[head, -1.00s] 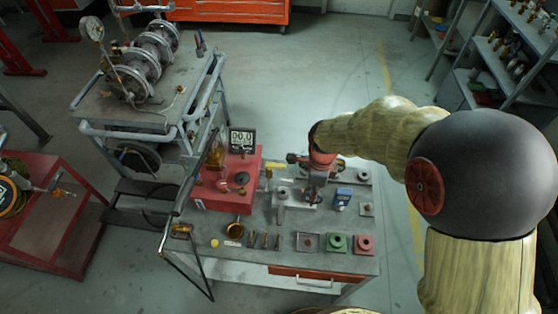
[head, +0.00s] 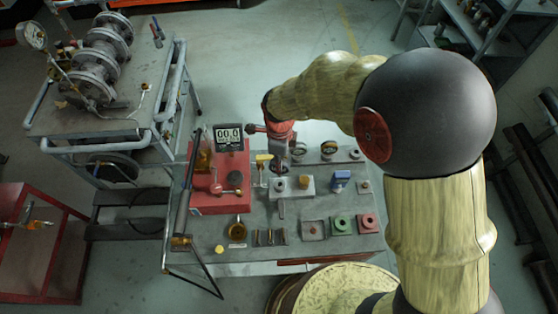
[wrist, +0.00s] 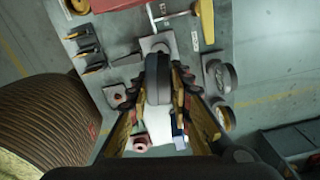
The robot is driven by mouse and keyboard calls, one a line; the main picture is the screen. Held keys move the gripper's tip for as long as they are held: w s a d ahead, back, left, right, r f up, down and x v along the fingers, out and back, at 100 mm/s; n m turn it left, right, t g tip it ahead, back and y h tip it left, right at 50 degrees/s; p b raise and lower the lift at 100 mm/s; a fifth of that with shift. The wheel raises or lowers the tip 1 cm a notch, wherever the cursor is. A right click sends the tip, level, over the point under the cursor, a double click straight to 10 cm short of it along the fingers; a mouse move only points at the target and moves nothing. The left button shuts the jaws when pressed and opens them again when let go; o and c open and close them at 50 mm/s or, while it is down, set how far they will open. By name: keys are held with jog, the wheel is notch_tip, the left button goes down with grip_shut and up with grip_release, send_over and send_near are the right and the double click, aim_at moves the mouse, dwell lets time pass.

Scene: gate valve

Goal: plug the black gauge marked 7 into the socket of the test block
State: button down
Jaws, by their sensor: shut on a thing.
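My gripper (head: 279,169) is over the middle of the bench, near the grey block, and is shut. In the wrist view its fingers (wrist: 158,72) hold a dark round gauge (wrist: 158,88), seen edge-on. I cannot read its mark, and in the head view the arm and gripper largely hide it. The held gauge appears above the bench. A low grey block (head: 299,188) with a small brass-coloured centre stands just in front of my gripper; I take it as the test block. In the wrist view the fingers and gauge partly cover what lies below.
Round gauges (head: 328,148) stand along the bench's back right. A red unit (head: 212,190) with a display is at left, beside a yellow handle (head: 264,160). A blue item (head: 341,180), green block (head: 342,225) and red block (head: 368,222) are at right.

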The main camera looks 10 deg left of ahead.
jog(key=shift+f+b, duration=1.55)
jog(key=shift+f, duration=1.35)
jog(key=shift+f+b, duration=0.7)
jog(key=shift+f, duration=1.1)
jog(key=c, duration=1.5)
grip_release()
jog(key=shift+c, duration=0.2)
notch_tip(320, 180, up, 12)
jog(key=shift+f, duration=0.1)
